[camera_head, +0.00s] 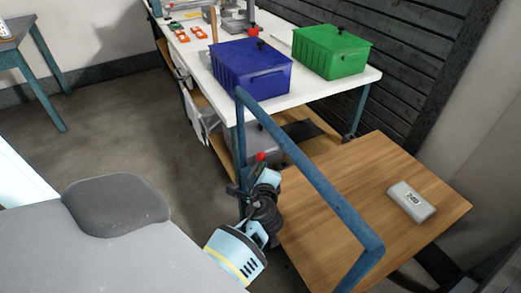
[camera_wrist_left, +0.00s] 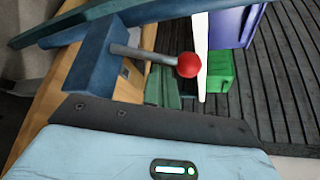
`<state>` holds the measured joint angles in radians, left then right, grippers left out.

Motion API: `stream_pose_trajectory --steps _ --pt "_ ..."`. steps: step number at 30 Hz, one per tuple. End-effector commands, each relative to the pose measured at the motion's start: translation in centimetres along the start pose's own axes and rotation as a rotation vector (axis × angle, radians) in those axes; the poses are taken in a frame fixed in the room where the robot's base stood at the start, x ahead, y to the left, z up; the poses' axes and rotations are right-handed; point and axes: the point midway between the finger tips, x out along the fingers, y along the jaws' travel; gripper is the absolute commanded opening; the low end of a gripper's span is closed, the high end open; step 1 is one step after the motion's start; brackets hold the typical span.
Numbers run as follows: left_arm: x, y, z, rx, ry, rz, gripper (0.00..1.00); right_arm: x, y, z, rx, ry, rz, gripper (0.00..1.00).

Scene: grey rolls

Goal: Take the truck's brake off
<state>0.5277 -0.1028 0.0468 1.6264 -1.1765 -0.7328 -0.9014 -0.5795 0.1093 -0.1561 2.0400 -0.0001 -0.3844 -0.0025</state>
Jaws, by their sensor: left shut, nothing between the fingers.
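The truck is a cart with a wooden deck (camera_head: 395,185) and a blue tubular push handle (camera_head: 315,175). Its brake lever is a grey rod with a red knob (camera_wrist_left: 188,65), standing out rightward from a blue block (camera_wrist_left: 98,55) in the left wrist view. The red knob also shows in the head view (camera_head: 260,156), beside the left upright of the handle. My left gripper (camera_head: 264,186) is shut and empty, close below the knob in the head view. Its fingertips are hard to make out, and I cannot tell whether they touch the lever. My right gripper is out of view.
A grey block marked with a number (camera_head: 412,201) lies on the deck. Behind the truck, a white-topped workbench (camera_head: 310,88) carries a blue bin (camera_head: 250,68), a green bin (camera_head: 331,52) and tools. A dark slatted wall (camera_head: 440,85) closes the right. The floor (camera_head: 120,130) at left is clear.

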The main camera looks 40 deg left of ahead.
Motion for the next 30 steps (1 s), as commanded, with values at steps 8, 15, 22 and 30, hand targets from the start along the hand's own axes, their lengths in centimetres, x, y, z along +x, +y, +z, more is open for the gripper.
stream_pose_trajectory --steps 8,15,22,30 --pt "-0.17 -0.14 -0.08 0.001 0.0 0.0 0.0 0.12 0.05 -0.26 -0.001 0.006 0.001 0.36" --pt "-0.15 -0.12 -0.06 0.0 0.0 0.0 0.0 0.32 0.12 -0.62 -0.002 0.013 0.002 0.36" --pt "0.07 0.12 0.37 -0.026 -0.001 -0.016 0.0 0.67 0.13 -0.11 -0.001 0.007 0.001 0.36" --pt "0.25 0.04 0.84 -0.057 -0.001 -0.035 0.0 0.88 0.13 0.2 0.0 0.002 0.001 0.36"
